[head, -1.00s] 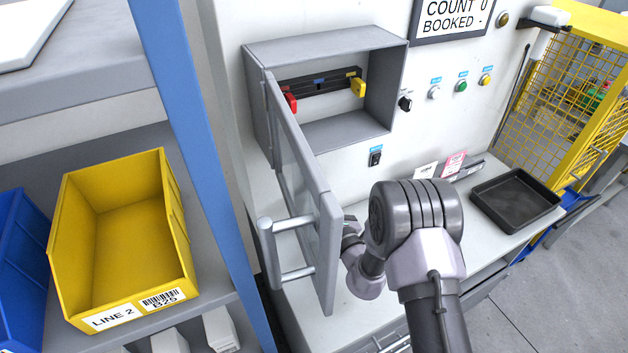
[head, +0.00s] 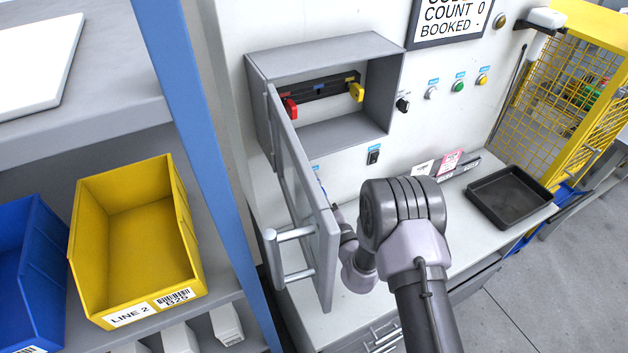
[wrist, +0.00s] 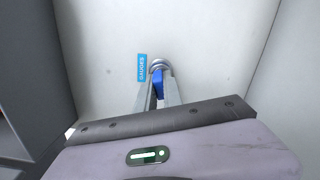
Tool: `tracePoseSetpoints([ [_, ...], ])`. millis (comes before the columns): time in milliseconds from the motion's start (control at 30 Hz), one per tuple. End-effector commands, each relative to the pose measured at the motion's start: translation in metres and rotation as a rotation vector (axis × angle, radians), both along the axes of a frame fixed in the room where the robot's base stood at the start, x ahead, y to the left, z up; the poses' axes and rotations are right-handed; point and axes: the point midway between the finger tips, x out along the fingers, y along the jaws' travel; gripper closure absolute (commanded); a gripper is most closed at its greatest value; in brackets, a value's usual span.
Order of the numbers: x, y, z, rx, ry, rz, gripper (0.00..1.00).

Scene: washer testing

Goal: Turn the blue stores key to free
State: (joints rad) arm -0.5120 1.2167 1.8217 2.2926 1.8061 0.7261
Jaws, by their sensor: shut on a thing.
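In the wrist view the blue stores key (wrist: 158,83) stands in a round metal lock (wrist: 161,65) on a pale wall. A blue label (wrist: 142,67), turned sideways, sits just left of the lock. My gripper (wrist: 158,93) is shut on the blue key, one finger on each side. The fingers hide part of the key, and I cannot tell which way it is turned. In the head view the open grey cabinet door hides the key, the lock and my fingertips.
The grey cabinet door (head: 300,190) stands open close beside my arm. The open cabinet (head: 330,45) holds a red key (head: 290,108) and a yellow key (head: 356,92). A black tray (head: 511,196) lies on the counter at right. A yellow bin (head: 140,235) sits on the left shelf.

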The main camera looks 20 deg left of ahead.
Motion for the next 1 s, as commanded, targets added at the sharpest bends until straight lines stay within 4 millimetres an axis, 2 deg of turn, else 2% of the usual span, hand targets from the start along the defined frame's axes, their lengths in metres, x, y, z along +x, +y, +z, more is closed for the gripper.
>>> tracePoseSetpoints([
  [100, 0.0003, -0.0001, 0.0004, 0.009, 0.009, -0.001, 1.00],
  [300, 0.0005, -0.0002, 0.0033, 0.196, 0.229, -0.002, 1.00],
  [467, 0.0006, -0.0003, 0.0007, 0.203, 0.238, -0.002, 1.00],
  [500, 0.0006, -0.0003, 0.0006, 0.203, 0.238, -0.002, 0.83],
  [600, 0.0005, -0.0002, 0.0006, 0.203, 0.236, -0.001, 0.64],
  [1000, -0.0054, -0.0062, 0.0004, 0.200, 0.236, -0.001, 0.64],
])
